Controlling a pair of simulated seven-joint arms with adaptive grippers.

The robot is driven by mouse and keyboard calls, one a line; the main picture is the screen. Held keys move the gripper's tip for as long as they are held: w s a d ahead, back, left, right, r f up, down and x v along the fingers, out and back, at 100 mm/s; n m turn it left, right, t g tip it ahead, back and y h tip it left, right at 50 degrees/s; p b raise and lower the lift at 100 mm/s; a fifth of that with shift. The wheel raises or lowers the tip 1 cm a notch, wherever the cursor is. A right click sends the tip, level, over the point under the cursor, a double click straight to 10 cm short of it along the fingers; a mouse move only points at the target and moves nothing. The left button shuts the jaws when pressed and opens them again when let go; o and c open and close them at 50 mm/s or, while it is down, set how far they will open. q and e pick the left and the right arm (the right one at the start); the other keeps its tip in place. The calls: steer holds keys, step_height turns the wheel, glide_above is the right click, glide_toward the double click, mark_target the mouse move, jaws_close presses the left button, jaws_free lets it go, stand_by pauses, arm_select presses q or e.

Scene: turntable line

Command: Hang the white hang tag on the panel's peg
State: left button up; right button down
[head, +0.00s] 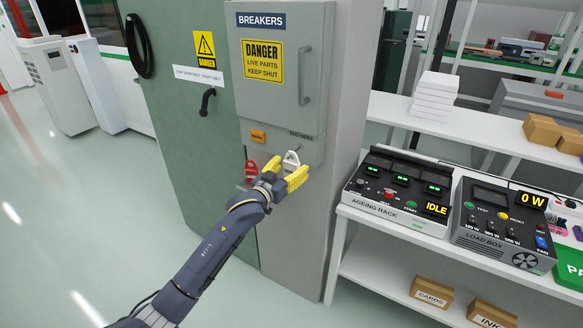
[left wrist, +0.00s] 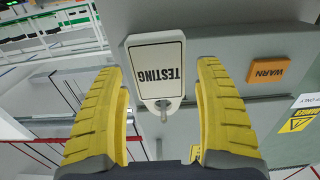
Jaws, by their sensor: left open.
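The white hang tag (left wrist: 155,65), marked TESTING, is upright against the grey panel, its lettering inverted in the left wrist view. A small pale peg (left wrist: 163,117) shows at its holed end and appears to pass through the hole. In the head view the tag (head: 291,158) shows below the TAG HERE label (head: 301,134), partly hidden by my gripper. My left gripper (head: 287,171) is open, its yellow fingers on either side of the tag. In the left wrist view gaps separate both fingers (left wrist: 162,68) from the tag. My right gripper is out of view.
The breaker box door (head: 283,95) with its handle is above the tag. A red tag (head: 251,170) hangs left of my gripper, below an orange WARN label (head: 258,137). A white bench (head: 385,228) with the ageing rack (head: 400,187) and load box (head: 500,225) stands right.

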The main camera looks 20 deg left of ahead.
arm_select(q)
steer(key=v, duration=1.1)
steer(key=shift+s, duration=0.2)
